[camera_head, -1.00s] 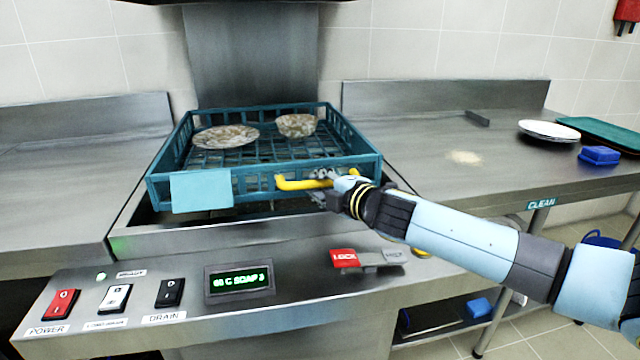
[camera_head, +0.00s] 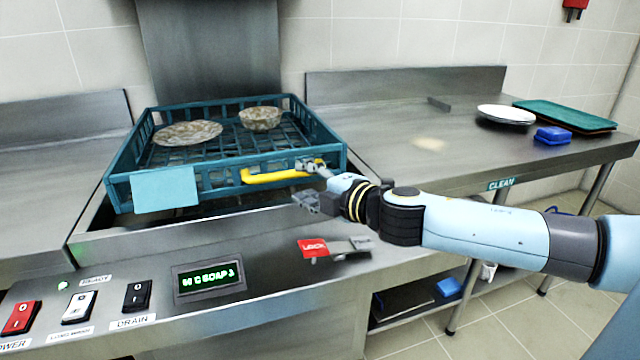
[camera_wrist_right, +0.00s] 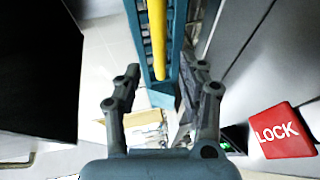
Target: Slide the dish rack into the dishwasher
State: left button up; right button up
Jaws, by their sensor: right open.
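The teal dish rack (camera_head: 235,170) sits in the dishwasher opening (camera_head: 90,232) in the head view, holding a dirty plate (camera_head: 188,133) and a dirty bowl (camera_head: 260,118). A yellow handle (camera_head: 268,177) and a pale blue tag (camera_head: 165,190) are on its front wall. My right gripper (camera_head: 308,183) is open at the right end of the handle, its fingers spread. In the right wrist view the handle (camera_wrist_right: 157,40) and rack wall (camera_wrist_right: 175,40) lie ahead of the open fingers (camera_wrist_right: 158,85). I cannot tell whether a finger touches the handle. My left gripper is out of view.
A red LOCK lever (camera_head: 314,248) and a control panel with switches (camera_head: 78,306) and a display (camera_head: 208,276) lie in front. The right counter (camera_head: 390,135) holds a white plate (camera_head: 506,115), a blue block (camera_head: 553,135) and a green tray (camera_head: 565,115). The left counter is clear.

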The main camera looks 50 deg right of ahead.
jog(key=shift+v, duration=2.15)
